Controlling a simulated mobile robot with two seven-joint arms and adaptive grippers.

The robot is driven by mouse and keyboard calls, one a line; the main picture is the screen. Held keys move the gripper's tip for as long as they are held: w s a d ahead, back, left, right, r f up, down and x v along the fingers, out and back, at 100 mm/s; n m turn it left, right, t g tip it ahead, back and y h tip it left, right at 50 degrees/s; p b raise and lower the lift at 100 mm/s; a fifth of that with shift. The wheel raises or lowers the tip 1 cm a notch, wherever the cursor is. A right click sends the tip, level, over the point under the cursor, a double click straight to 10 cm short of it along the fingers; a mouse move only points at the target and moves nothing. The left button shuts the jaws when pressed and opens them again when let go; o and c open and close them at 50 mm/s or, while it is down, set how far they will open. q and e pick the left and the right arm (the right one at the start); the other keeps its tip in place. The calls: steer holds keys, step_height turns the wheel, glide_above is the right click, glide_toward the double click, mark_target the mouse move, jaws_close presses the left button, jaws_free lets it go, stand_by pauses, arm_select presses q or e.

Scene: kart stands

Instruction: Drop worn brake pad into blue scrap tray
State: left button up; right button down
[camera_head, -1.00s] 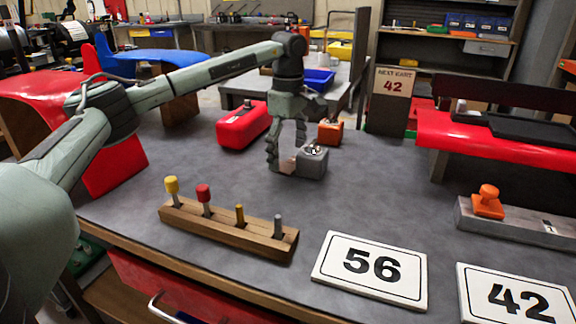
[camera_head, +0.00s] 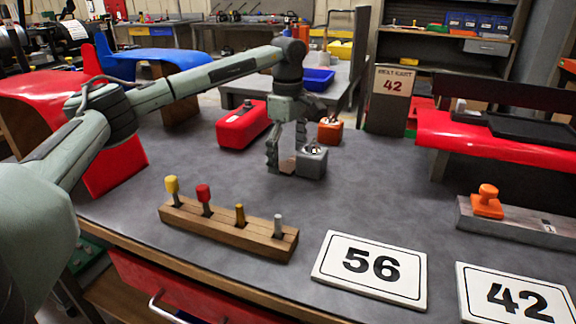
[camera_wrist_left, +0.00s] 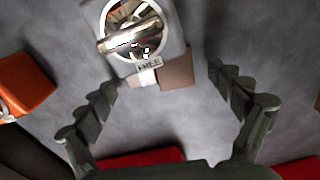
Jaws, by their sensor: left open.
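A small brown flat piece (camera_head: 287,165), possibly the worn brake pad, lies against a grey block (camera_head: 312,164) on the workbench. In the left wrist view the brown piece (camera_wrist_left: 176,74) shows at the edge of the block (camera_wrist_left: 170,25), which has a round metal top and a small label. My left gripper (camera_head: 286,160) is open above the bench, pointing down. In the wrist view its fingers (camera_wrist_left: 162,82) are on either side of the brown piece. I cannot tell whether they touch it. A blue tray (camera_head: 319,86) stands on a grey table behind the bench. My right gripper is not in view.
A red box (camera_head: 242,126) and an orange block (camera_head: 330,131) stand near the gripper. A wooden peg rack (camera_head: 225,230), number cards 56 (camera_head: 369,268) and 42 (camera_head: 515,297) lie in front. A "42" sign (camera_head: 391,100) stands at the bench's back edge.

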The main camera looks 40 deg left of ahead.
arm_select(q)
steer(key=shift+c, duration=0.2)
steer(key=c, duration=1.4)
steer(key=shift+o, duration=0.2)
steer(key=shift+r, duration=0.15)
